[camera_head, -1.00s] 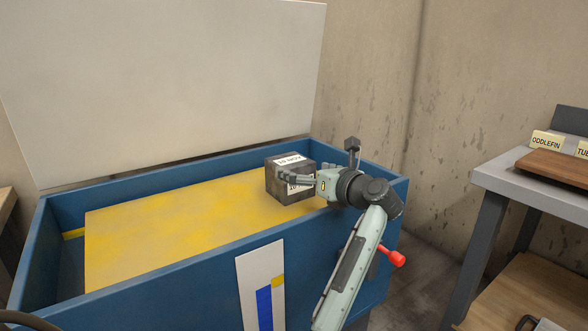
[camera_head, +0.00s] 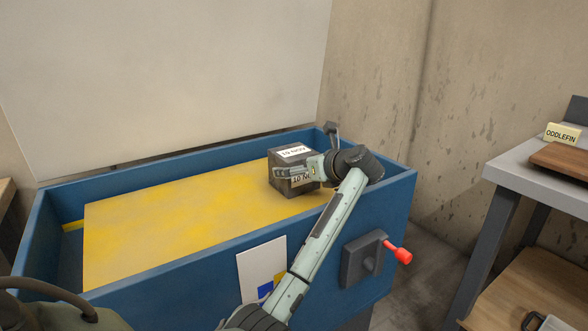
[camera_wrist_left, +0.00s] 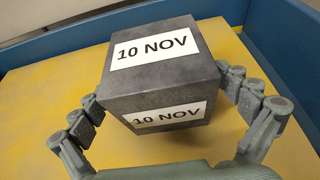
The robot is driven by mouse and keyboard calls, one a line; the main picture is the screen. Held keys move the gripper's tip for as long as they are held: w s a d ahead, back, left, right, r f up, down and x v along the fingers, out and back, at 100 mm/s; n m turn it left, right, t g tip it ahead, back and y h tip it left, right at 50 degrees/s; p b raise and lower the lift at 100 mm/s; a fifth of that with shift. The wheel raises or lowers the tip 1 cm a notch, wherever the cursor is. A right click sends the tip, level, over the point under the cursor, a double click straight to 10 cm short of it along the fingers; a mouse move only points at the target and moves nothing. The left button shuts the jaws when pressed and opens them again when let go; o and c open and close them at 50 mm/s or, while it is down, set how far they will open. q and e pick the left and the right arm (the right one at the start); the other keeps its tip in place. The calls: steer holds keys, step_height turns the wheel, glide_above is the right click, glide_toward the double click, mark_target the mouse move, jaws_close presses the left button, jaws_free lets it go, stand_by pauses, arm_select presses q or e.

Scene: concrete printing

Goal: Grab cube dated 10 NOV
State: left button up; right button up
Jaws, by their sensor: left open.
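The dark grey cube (camera_head: 283,162) with white "10 NOV" labels on its top and front sits on the yellow board in the blue bin. It also shows in the left wrist view (camera_wrist_left: 160,68), between the fingers. My left gripper (camera_head: 297,172) is at the cube, its fingers open on either side of it. In the left wrist view the left gripper (camera_wrist_left: 165,98) has a fingertip close to each side of the cube; whether they touch is hard to tell. My right gripper is not in view.
The blue bin (camera_head: 170,265) has raised walls around the yellow board (camera_head: 170,225), which is otherwise clear. A pale raised lid (camera_head: 160,80) stands behind. A red-handled latch (camera_head: 365,258) is on the bin's side. A grey table (camera_head: 545,185) stands at right.

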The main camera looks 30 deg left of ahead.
arm_select(q)
steer(key=shift+c, duration=1.9)
steer(key=c, duration=1.2)
steer(key=shift+w+r, duration=0.1)
steer(key=shift+r, duration=0.4)
steer(key=shift+c, duration=0.7)
steer(key=shift+a+f, duration=0.1)
